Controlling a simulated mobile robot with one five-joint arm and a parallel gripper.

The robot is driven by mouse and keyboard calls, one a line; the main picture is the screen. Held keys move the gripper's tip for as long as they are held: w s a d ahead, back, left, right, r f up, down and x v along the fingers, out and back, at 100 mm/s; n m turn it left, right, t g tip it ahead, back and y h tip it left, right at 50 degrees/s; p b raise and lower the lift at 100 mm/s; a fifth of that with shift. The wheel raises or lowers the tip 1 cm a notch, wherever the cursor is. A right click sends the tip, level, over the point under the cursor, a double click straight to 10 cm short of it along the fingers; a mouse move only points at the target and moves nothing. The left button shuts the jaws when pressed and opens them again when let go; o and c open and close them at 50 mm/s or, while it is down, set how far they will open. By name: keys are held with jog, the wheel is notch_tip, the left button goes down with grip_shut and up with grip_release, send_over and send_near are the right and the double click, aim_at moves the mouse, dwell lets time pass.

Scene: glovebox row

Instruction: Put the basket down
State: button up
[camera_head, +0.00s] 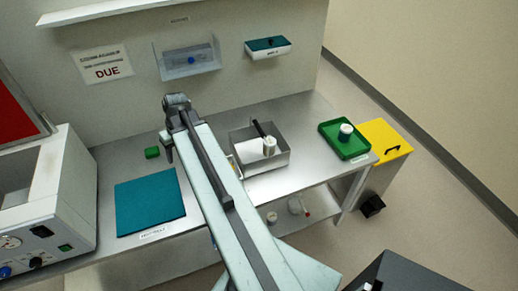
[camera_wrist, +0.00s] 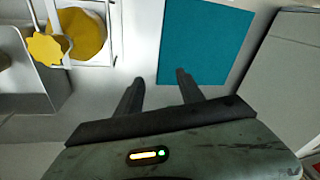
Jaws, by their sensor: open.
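My gripper (camera_wrist: 158,76) is open, with nothing between its fingers, above the grey bench. In the head view it hangs at the far end of my arm, left of a grey metal open-topped box (camera_head: 278,161). This box, perhaps the basket, stands on the bench with a white cylinder (camera_head: 269,146) and a dark bar at it. In the wrist view the box (camera_wrist: 28,88) is at the left, apart from my fingers. Beside it is a white-framed item with a yellow round part (camera_wrist: 88,36). I cannot tell for sure which is the basket. My arm hides part of this area.
A teal mat (camera_head: 150,200) lies left of my arm, with a small green block (camera_head: 152,153) behind it. A white machine (camera_head: 62,200) stands at the left. A green tray (camera_head: 333,145) holding a jar (camera_head: 345,131) is at the right. Wall shelves are behind.

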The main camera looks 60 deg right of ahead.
jog(key=s+d+m+t, duration=0.1)
jog(key=s+d, duration=0.3)
jog(key=d, duration=0.4)
jog(key=s+d+m+t, duration=0.1)
jog(key=s+d, duration=0.2)
jog(key=d, duration=0.6)
jog(key=r+m+t+h, duration=0.1)
jog(key=r+m+h, duration=0.1)
send_over(261, 129)
jog(key=s, duration=0.3)
jog(key=b+x, duration=0.7)
jog(key=x, duration=0.1)
jog(key=shift+a+f, duration=0.15)
jog(key=shift+f, duration=0.1)
jog(key=shift+r, duration=0.2)
grip_shut()
